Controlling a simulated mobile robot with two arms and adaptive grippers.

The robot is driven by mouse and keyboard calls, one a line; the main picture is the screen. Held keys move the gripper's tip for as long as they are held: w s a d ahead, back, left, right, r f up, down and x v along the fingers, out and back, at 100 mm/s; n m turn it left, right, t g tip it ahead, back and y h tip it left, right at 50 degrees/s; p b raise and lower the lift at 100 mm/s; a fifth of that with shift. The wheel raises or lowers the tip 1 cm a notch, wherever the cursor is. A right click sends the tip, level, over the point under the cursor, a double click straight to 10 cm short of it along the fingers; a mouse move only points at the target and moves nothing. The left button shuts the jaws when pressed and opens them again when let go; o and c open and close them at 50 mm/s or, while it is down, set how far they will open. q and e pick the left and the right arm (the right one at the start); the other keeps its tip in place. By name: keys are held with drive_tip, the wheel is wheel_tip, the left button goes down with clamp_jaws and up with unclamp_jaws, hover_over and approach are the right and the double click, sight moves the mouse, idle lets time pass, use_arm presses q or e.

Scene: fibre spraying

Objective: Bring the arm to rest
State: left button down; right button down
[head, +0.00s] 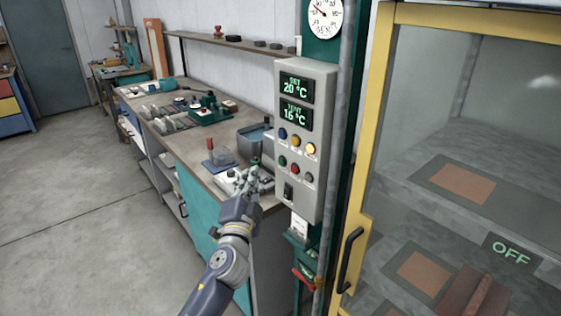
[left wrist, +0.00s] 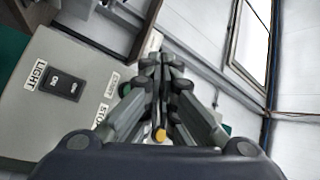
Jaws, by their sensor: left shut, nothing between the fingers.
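My left arm reaches up from the bottom middle of the head view. Its gripper (head: 258,178) is in front of the workbench end, just left of the lower part of the grey control box (head: 304,140). In the left wrist view the fingers (left wrist: 160,68) are closed together with nothing between them. The control box also fills the left of that view (left wrist: 45,110), with a black switch (left wrist: 64,85) marked ON beside a LIGHT label. Whether the fingers touch the box cannot be told. My right gripper is in neither view.
A workbench (head: 188,150) with tools runs along the wall. A cabinet with a yellow frame (head: 362,120) and glass door stands at the right, its black handle (head: 347,258) facing me. The floor (head: 85,215) at the left is clear.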

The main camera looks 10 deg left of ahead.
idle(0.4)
use_arm(q)
wheel_tip(320, 180, down, 14)
drive_tip(key=r+g, duration=0.1)
drive_tip(key=g, duration=0.2)
drive_tip(key=s+f+n+g+h, duration=0.1)
drive_tip(key=s+f+g, duration=0.3)
drive_tip(key=f, duration=0.8)
drive_tip(key=s+a+f+n+g, duration=0.1)
drive_tip(key=s+f, duration=0.5)
drive_tip(key=f, duration=0.6)
drive_tip(key=s+f+n+g+h, duration=0.1)
drive_tip(key=s+f+g, duration=0.3)
drive_tip(key=f, duration=0.7)
drive_tip(key=s+f+n+g, duration=0.1)
drive_tip(key=s+f, duration=0.6)
drive_tip(key=s, duration=0.8)
drive_tip(key=s+f+n+g, duration=0.2)
drive_tip(key=s+f+g, duration=0.2)
drive_tip(key=s+f, duration=0.4)
drive_tip(key=s+a+f+n+g, duration=0.1)
drive_tip(key=s+f, duration=0.7)
drive_tip(key=s, duration=1.3)
drive_tip(key=shift+s+n+g+b, duration=0.35)
drive_tip(key=shift+n+g+b, duration=0.15)
drive_tip(key=shift+g, duration=0.2)
drive_tip(key=shift+a, duration=0.1)
